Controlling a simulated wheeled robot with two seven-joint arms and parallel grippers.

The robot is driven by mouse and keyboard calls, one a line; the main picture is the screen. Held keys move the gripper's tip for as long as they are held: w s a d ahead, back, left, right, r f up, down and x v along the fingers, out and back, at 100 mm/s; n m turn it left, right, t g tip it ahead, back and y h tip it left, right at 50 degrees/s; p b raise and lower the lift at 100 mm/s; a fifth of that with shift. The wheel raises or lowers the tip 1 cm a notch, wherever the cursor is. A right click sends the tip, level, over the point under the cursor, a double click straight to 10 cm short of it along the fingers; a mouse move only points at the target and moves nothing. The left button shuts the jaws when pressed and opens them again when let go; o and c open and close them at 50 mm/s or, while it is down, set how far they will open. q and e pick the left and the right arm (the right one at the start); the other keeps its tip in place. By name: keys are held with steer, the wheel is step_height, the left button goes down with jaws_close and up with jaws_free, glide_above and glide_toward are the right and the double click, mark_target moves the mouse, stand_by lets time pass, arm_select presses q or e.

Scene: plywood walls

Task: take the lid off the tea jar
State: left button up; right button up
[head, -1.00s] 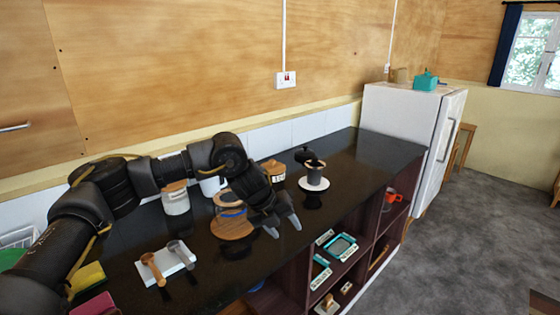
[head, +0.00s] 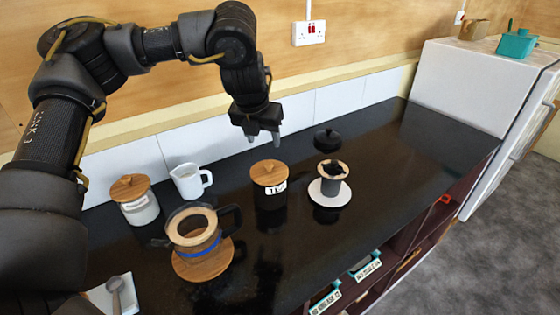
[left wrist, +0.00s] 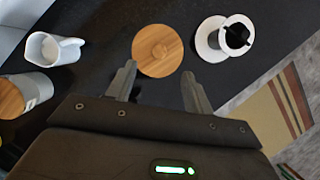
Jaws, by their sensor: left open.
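A dark jar (head: 271,200) with a round wooden lid (head: 269,172) and a white label stands upright on the black counter; the label is too small to read surely. The lid is on the jar. A white jar (head: 140,210) with a wooden lid (head: 130,187) and a label stands further left. My left gripper (head: 264,138) is open and empty, pointing down above the dark jar. In the left wrist view the dark jar's lid (left wrist: 157,50) lies just beyond the gap between the open fingertips (left wrist: 158,82), apart from them. My right gripper is not in view.
A white mug (head: 188,181) stands behind a glass pot with a blue band (head: 198,243) on a wooden board (head: 205,270). The counter's right end is clear.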

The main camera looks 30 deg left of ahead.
mark_target(268, 163)
arm_select(q)
steer(key=x, duration=0.2)
steer(key=s+x, duration=0.1)
steer(key=x, duration=0.1)
steer(key=shift+f+p, duration=0.15)
steer(key=shift+p, duration=0.2)
steer(key=shift+w+f, duration=0.55)
steer(key=shift+w, duration=0.05)
steer(key=shift+s+r, duration=0.1)
steer(key=shift+s, duration=0.15)
steer(key=shift+s+p, duration=0.15)
steer(key=shift+p, duration=0.25)
steer(key=p+x, duration=0.1)
steer(key=x, duration=0.4)
steer(key=shift+w+p, duration=0.2)
steer(key=shift+p, duration=0.2)
steer(key=shift+s, duration=0.15)
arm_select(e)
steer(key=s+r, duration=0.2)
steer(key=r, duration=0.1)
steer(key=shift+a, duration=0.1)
